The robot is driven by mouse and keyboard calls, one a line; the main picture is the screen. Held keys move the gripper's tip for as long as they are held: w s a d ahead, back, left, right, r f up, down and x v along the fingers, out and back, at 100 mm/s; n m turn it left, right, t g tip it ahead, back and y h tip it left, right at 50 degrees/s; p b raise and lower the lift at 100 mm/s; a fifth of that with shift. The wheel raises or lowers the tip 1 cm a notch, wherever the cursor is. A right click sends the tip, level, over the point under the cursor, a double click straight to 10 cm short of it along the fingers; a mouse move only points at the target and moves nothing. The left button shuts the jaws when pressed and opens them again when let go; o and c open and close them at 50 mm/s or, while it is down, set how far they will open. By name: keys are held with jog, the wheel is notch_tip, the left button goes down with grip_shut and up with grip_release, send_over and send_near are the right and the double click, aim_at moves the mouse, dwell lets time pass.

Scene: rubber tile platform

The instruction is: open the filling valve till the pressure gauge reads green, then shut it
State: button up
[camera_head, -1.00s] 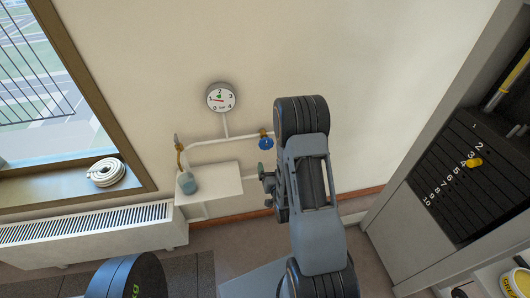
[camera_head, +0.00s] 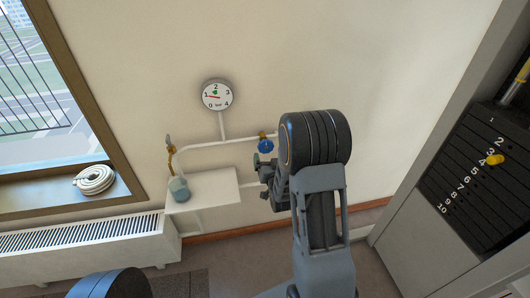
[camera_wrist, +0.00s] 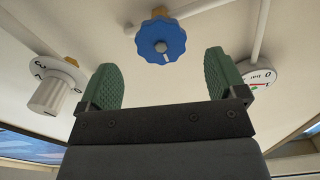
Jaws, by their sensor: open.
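The round pressure gauge (camera_head: 217,95) hangs on the wall. Its red needle points left, near the 1, and a green mark shows close to the 2. The gauge also shows partly at the right of the wrist view (camera_wrist: 262,76). A blue valve handwheel (camera_head: 266,146) sits on the white pipe below and right of the gauge. In the wrist view the blue handwheel (camera_wrist: 160,42) is ahead of my gripper (camera_wrist: 163,72), centred between and beyond the green fingers. The fingers are wide apart and empty. In the head view my gripper (camera_head: 261,166) is just below the handwheel, partly hidden by my arm.
A white numbered knob (camera_wrist: 52,95) is at the left of the wrist view. A brass tap (camera_head: 170,146) and a bluish bottle (camera_head: 179,189) are by a white shelf (camera_head: 212,186). A radiator (camera_head: 80,240) stands left, a weight stack (camera_head: 480,180) right.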

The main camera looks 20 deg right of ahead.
aim_at(266, 149)
jog(key=shift+w+d, duration=0.2)
jog(key=shift+w, duration=0.8)
jog(key=shift+w+d, duration=0.2)
jog(key=shift+w, duration=0.8)
jog(key=shift+w+d, duration=0.2)
jog(key=shift+w, duration=0.8)
jog(key=shift+c, duration=0.4)
